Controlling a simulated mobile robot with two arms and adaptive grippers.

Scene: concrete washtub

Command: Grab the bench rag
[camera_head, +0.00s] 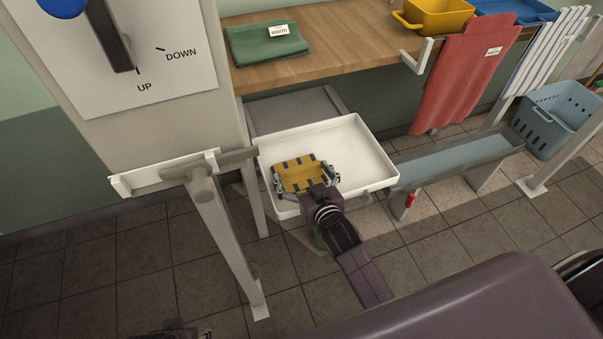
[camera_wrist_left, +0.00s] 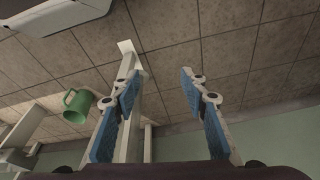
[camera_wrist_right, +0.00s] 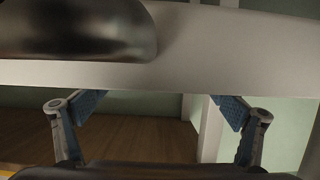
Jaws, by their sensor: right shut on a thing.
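A folded green cloth (camera_head: 267,43) with a white label reading "warm" lies flat on the wooden bench (camera_head: 330,40). My right gripper (camera_head: 303,176) is over the white tray (camera_head: 350,150), below and in front of the bench, apart from the cloth. My left gripper (camera_wrist_left: 155,105) is open and empty in the left wrist view, over the tiled floor.
A red cloth (camera_head: 465,75) and a striped towel (camera_head: 548,50) hang at the bench's front right. A yellow tub (camera_head: 440,15) stands on the bench. A long trough (camera_head: 455,160) and blue basket (camera_head: 560,115) are right.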

